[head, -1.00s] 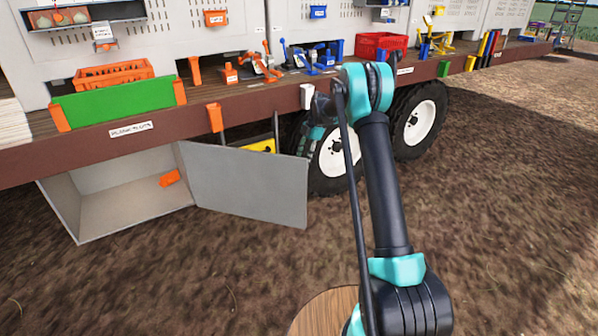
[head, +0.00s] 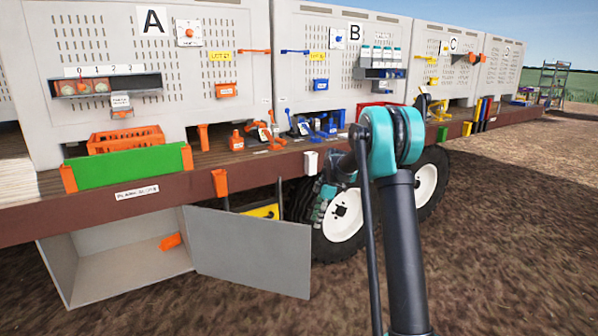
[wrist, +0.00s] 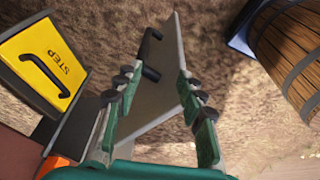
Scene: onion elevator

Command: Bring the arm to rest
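My arm reaches up from the bottom of the head view and bends at a teal elbow. My gripper (head: 322,205) hangs beyond it, in front of the near wheel and right of the open grey cabinet door (head: 250,250). In the wrist view its two green fingers (wrist: 160,100) stand wide apart with nothing gripped. The grey door also shows there (wrist: 165,95), beyond and between the fingers, with a black handle. I cannot tell how far it is from the fingertips.
The wagon deck edge (head: 110,200) runs above the open cabinet (head: 125,270), which holds a small orange item (head: 171,241). Bare soil at the right is clear.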

